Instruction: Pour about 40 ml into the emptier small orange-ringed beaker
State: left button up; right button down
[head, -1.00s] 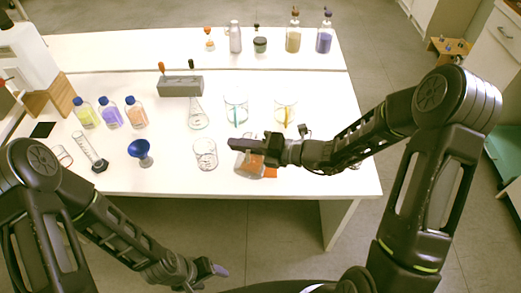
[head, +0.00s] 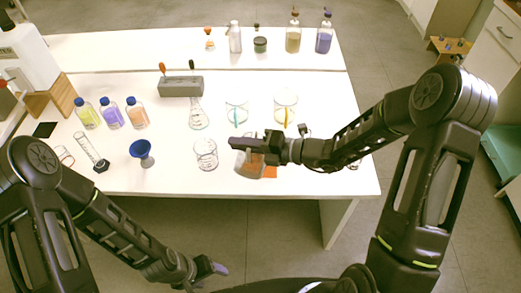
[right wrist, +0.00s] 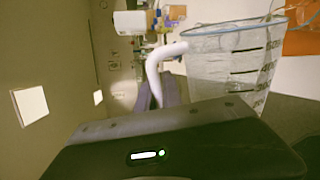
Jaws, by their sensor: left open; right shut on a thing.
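My right gripper (head: 250,144) is shut at a clear jug (head: 248,163) over an orange patch near the table's front edge. In the right wrist view the jug (right wrist: 225,65) has a blue rim, dark graduation marks and a pale curved handle (right wrist: 155,75) between the fingers; I cannot tell its liquid level. A small beaker with an orange-red rim (head: 62,155) stands at the far left, partly hidden by my left arm. A beaker with a yellowish-orange rim (head: 285,103) and a rod stands behind the jug. Fill levels are unclear. My left gripper (head: 213,270) is open and empty before the table.
A clear beaker (head: 206,152) stands just left of the jug. A blue-rimmed beaker (head: 236,110), a flask (head: 197,117), a blue funnel (head: 142,151), a cylinder (head: 92,152) and several bottles stand around. The orange patch (head: 268,171) lies under the jug. The front right is clear.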

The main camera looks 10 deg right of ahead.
aim_at(238, 164)
jog(key=shift+w+d+r+m+p, duration=0.2)
jog(key=shift+w+r+m+p, duration=0.1)
jog(key=shift+p, duration=0.35)
dwell(0.3)
jog(key=s+f+b, duration=0.1)
jog(key=b, duration=0.1)
jog(key=s+a+f+n+b, duration=0.1)
jog(key=f+b, duration=0.1)
jog(key=b, duration=0.1)
jog(key=f+n+b, duration=0.1)
jog(key=b, duration=0.2)
jog(key=shift+s+a+f, duration=0.15)
jog(key=shift+s+a, duration=0.05)
jog(key=shift+s, duration=0.2)
jog(key=shift+s+a+n+b, duration=0.2)
jog(key=shift+s+n+b, duration=0.1)
jog(key=shift+n+b, duration=0.25)
jog(key=shift+r+t+p, duration=0.4)
jog(key=shift+p, duration=0.05)
jog(key=shift+f, duration=0.1)
